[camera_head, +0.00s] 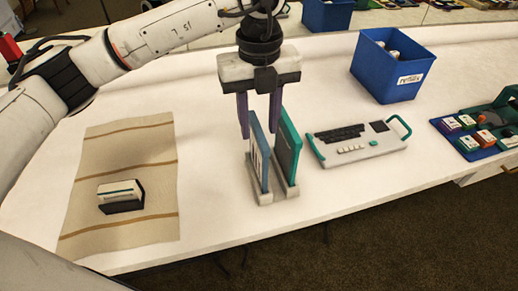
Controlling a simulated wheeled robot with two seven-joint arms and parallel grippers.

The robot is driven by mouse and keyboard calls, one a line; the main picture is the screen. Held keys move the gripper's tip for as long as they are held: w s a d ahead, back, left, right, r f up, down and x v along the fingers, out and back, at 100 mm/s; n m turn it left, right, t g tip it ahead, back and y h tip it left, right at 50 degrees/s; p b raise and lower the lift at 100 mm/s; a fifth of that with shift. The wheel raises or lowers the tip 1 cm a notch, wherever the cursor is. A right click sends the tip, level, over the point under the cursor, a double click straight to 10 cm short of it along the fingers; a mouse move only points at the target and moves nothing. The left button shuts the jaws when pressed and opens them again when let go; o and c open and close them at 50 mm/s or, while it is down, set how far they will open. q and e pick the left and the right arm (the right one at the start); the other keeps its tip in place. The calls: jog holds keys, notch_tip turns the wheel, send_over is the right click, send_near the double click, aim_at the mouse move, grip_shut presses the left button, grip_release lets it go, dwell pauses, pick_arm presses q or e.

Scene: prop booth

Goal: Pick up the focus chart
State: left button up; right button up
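Two thin upright panels stand side by side in a grey slotted stand (285,192) in the head view. The left one is a blue panel (259,158) with a pale face; the right one is a dark green panel (288,148). I cannot tell for sure which is the focus chart. My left gripper (260,130) points down over the stand with its two purple-grey fingers apart. One finger is left of the blue panel's top edge, the other is at the gap between the panels, in front of or behind the green one's edge. My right gripper is not seen.
A striped beige cloth (120,180) with a small black-and-white box (121,196) lies at left. A white keyboard device (360,145) with green handles stands close right of the stand. A blue bin (388,75) and a blue tray (465,152) are farther right.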

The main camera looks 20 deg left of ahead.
aim_at(258, 157)
pick_arm(q)
notch_tip(258, 157, down, 7)
jog(key=p, duration=0.1)
jog(key=shift+a, duration=0.15)
jog(key=shift+f, duration=0.15)
dwell(0.6)
grip_shut()
